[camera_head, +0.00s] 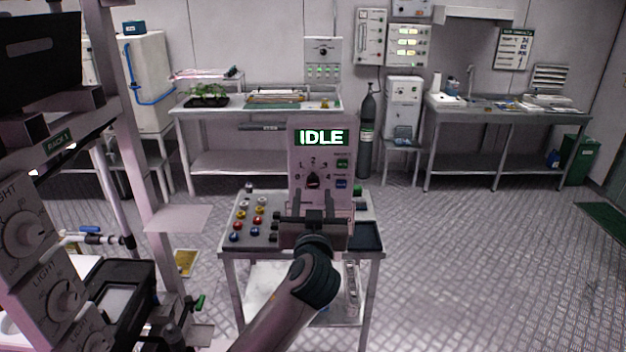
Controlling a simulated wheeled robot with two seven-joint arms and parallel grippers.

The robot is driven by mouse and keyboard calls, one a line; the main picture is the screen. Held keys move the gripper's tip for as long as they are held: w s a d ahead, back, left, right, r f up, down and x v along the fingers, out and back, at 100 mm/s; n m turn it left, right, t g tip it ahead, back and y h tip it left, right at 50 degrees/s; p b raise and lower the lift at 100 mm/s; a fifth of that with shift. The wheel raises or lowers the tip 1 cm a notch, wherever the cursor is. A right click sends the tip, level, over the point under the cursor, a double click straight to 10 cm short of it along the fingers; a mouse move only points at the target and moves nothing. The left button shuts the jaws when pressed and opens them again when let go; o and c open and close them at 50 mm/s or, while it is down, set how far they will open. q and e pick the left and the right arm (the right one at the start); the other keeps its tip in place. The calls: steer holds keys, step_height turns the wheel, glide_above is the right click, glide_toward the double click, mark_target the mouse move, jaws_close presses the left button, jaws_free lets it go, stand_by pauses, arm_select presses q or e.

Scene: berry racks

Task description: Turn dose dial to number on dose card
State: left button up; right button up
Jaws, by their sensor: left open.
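A pale dosing panel (322,160) stands upright on a small grey cart. Its green display (321,138) reads "IDLE". The black dose dial (313,180) is low on the panel's left half, with small numbers around it; a 4 shows at its right. The dial's exact pointing is too small to tell. My left gripper (313,201) is open in front of the panel's lower part, just below the dial in the picture. Its fingers point at the panel, and whether they touch it I cannot tell. I cannot make out a dose card. My right gripper is out of view.
The cart (229,243) carries a board of coloured knobs (249,222) left of the panel and a dark tray (366,236) at right. A rack with light dials (25,232) stands close at left. Benches line the back wall. The floor at right is clear.

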mark_target(313, 184)
arm_select(q)
steer(key=shift+w+p, duration=0.9)
steer(key=shift+w, duration=2)
steer(key=c, duration=1.1)
steer(key=shift+o, duration=0.2)
